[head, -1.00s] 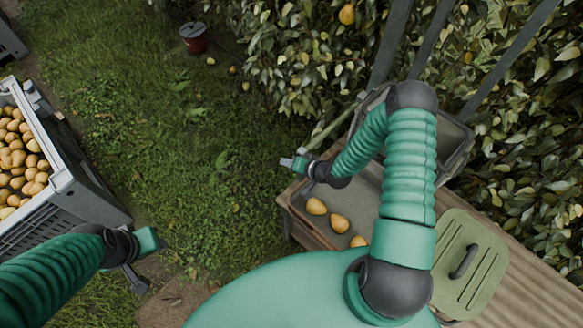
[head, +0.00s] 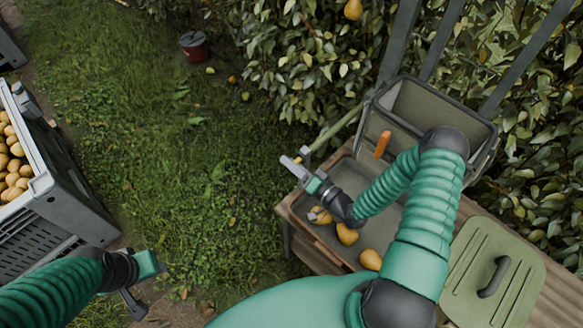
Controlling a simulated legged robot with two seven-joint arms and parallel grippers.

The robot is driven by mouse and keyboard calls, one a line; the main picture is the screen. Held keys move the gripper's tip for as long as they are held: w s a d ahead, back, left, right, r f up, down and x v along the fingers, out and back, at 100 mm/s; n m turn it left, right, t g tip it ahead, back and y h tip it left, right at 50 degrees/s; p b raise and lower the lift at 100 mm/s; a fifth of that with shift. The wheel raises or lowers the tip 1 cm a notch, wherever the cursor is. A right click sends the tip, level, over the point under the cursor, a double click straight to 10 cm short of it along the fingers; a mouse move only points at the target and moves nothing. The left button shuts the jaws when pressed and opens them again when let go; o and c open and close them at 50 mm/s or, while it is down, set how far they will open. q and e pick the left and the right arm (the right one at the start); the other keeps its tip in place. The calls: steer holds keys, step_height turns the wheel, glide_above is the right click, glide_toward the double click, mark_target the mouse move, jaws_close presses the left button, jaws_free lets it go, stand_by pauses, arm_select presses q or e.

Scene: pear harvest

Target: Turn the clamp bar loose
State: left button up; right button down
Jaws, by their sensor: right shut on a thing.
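My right gripper (head: 299,167) is at the near end of a thin green pole (head: 338,130), above the far left corner of the wooden bench. Its jaws are shut on a small part at the pole's end, which looks like the clamp bar; the fingers mostly cover it, so its angle cannot be told. The pole slants up and right to the rim of a grey bin. My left gripper (head: 138,287) hangs at lower left, apart from everything, with its jaw gap not clear.
Several pears (head: 347,234) lie in the tray under my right forearm. The grey bin (head: 436,110) stands behind, with an orange handle (head: 382,145) by it. A green lid (head: 465,285) lies right.

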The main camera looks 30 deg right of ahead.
steer(key=shift+r, duration=0.15)
stand_by(0.3)
steer(key=c, duration=1.2)
jaws_free()
steer(key=shift+c, duration=0.2)
steer(key=shift+s, duration=0.2)
steer(key=b+v, duration=0.1)
steer(key=v, duration=1.5)
steer(key=shift+s+f, duration=0.25)
steer(key=shift+f, duration=0.1)
steer(key=shift+d, duration=0.15)
